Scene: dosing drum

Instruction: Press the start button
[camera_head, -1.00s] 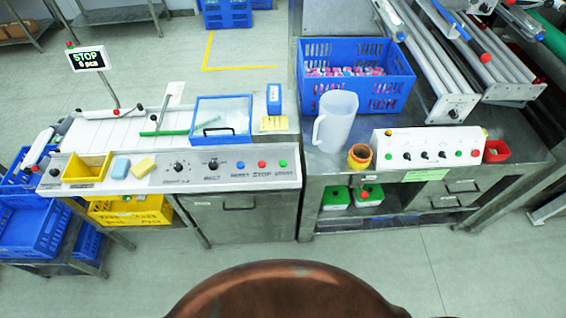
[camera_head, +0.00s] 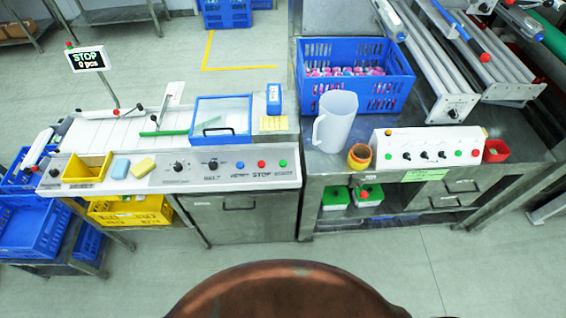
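The left machine's control panel has a row of a blue, a red and a green button. The green start button (camera_head: 283,163) is at the right end, with a small label below it. The red stop button (camera_head: 261,164) is to its left and the blue button (camera_head: 240,165) is further left. A display sign (camera_head: 86,59) on a pole at the back left reads STOP and a pcs count. Neither of my grippers is in view.
A blue crate (camera_head: 393,94) of small packs, a white jug (camera_head: 335,121) and a second control panel (camera_head: 427,147) with knobs and buttons stand on the right bench. A yellow bin (camera_head: 84,170) and two sponges sit on the left panel. The floor in front is clear.

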